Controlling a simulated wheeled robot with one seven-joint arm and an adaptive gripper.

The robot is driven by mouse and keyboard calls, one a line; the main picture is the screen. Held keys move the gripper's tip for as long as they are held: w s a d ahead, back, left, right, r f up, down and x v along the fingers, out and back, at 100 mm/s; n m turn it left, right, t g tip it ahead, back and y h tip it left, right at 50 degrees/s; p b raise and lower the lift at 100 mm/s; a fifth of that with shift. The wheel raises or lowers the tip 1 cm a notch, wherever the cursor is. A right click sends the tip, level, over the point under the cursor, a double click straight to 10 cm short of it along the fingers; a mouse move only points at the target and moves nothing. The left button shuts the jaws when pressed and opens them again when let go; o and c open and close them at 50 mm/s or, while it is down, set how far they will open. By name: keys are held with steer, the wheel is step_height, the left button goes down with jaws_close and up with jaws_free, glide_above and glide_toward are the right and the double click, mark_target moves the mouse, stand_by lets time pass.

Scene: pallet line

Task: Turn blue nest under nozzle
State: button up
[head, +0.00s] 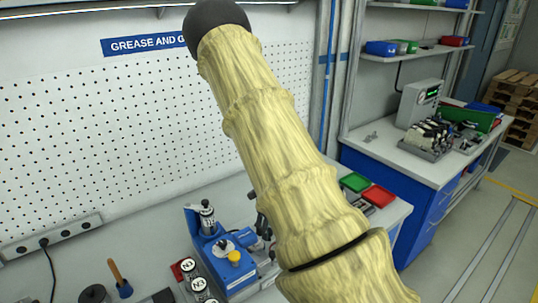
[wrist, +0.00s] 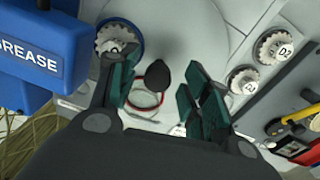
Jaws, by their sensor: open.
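In the wrist view, my gripper (wrist: 160,80) is open, its teal fingers on either side of a black knob (wrist: 156,75). The knob stands on a pale round plate, with a red ring (wrist: 148,101) near its base. I cannot tell whether the fingers touch it. A blue-rimmed nest (wrist: 139,47) holding a toothed metal part sits at upper left, partly hidden by the left finger. The blue grease unit (wrist: 30,60) is left of it. In the head view, the blue grease station (head: 207,242) stands on the bench; my sleeved arm hides its right side. Nozzle alignment is unclear.
In the wrist view, toothed parts, one marked D2 (wrist: 273,48), stand at right beside a tool tray (wrist: 292,130). In the head view, parts marked N3 (head: 190,266), a wooden-handled tool (head: 120,280), and green (head: 355,182) and red (head: 378,196) bins share the bench.

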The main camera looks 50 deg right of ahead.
steer(key=shift+r, duration=0.1)
step_height(320, 180, up, 12)
steer(key=shift+d, duration=0.25)
steer(key=shift+s, duration=0.1)
stand_by(0.7)
